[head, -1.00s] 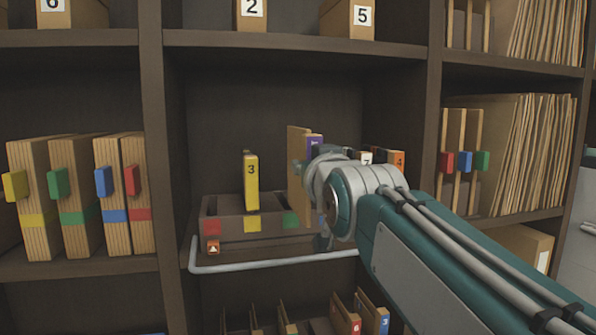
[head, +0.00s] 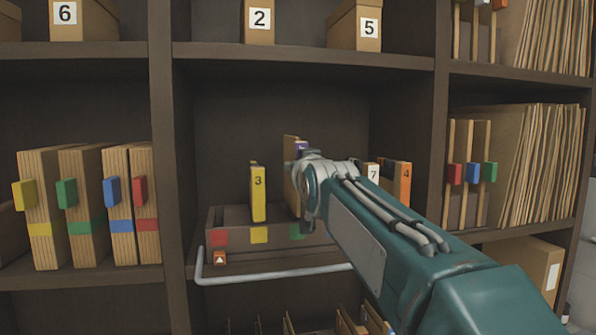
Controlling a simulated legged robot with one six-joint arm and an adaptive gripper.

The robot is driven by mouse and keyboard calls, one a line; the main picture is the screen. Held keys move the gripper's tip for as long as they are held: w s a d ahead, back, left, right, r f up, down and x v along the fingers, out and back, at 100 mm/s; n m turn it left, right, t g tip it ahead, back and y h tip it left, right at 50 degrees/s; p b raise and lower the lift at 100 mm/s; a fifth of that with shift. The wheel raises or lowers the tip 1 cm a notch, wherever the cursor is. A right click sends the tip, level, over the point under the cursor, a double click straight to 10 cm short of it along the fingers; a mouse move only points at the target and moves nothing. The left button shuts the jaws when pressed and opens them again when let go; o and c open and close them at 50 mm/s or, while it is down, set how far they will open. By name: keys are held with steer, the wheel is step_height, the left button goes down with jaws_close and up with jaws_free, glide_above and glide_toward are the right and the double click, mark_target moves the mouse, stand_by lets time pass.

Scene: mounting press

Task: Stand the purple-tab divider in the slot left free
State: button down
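The purple-tab divider (head: 291,172) stands upright at the middle of the shelf bay, above the rack's green mark; my arm covers its lower right part. The slotted rack (head: 226,218) has red, yellow and green marks on its front. A yellow divider numbered 3 (head: 258,195) stands above the yellow mark. Dividers 7 (head: 372,173) and 4 (head: 403,184) stand right of my wrist. No divider shows above the red mark. My gripper lies behind my wrist beside the purple-tab divider; its fingers are hidden, so its hold cannot be seen.
A pale rail (head: 270,272) runs along the front of the rack. A small orange tag with a triangle (head: 220,258) sits at its left. Shelf uprights (head: 170,150) bound the bay. Bundled folders (head: 90,205) stand left, and files (head: 530,160) right.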

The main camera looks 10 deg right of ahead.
mark_target(299, 206)
steer(key=shift+w, duration=1.45)
steer(key=shift+s+r, duration=0.1)
steer(key=shift+s, duration=0.15)
steer(key=shift+f, duration=2.2)
steer(key=shift+f, duration=1.85)
steer(key=shift+c, duration=1.8)
jaws_free()
